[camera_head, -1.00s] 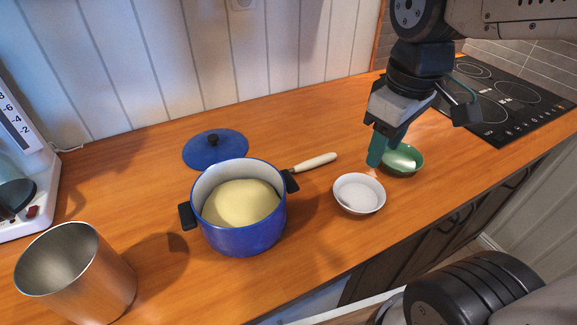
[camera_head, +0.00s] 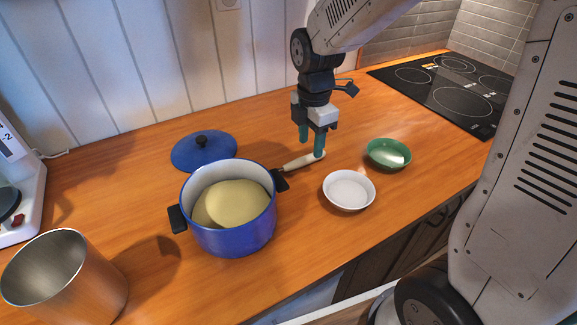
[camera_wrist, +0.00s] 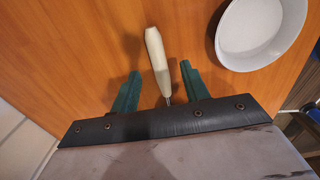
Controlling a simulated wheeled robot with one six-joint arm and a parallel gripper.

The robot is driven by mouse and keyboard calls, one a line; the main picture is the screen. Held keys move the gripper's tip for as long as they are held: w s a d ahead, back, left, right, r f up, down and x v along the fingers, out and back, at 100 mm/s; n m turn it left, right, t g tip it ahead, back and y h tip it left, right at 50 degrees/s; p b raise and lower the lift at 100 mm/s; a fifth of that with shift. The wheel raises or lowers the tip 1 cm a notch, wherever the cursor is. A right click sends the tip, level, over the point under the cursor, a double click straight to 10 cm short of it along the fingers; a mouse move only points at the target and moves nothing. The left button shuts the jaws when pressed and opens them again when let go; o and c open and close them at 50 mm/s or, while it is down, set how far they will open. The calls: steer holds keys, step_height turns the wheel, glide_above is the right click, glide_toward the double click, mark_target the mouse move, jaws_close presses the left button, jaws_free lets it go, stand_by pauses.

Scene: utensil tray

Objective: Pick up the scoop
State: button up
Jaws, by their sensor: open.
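The scoop's cream handle (camera_head: 303,161) lies on the wooden counter behind and to the right of the blue pot. In the wrist view the handle (camera_wrist: 155,55) points up between my two green fingers, with a bit of thin metal shaft at its lower end. The rest of the scoop is hidden, by the pot in the head view and by my gripper's body in the wrist view. My gripper (camera_head: 312,146) points down over the handle's far end. Its fingers (camera_wrist: 158,88) are open, one on each side of the handle, with gaps; I cannot tell their exact height above the counter.
A blue pot (camera_head: 232,240) with pale yellow contents stands left of the handle. Its blue lid (camera_head: 185,152) lies behind it. A white bowl (camera_head: 348,204) and a green bowl (camera_head: 376,162) stand to the right. A metal canister (camera_head: 85,290) is at the front left.

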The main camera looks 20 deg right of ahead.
mark_target(311, 155)
steer(key=f, duration=0.4)
steer(key=shift+w+d+f, duration=0.1)
steer(key=shift+d, duration=0.1)
jaws_close()
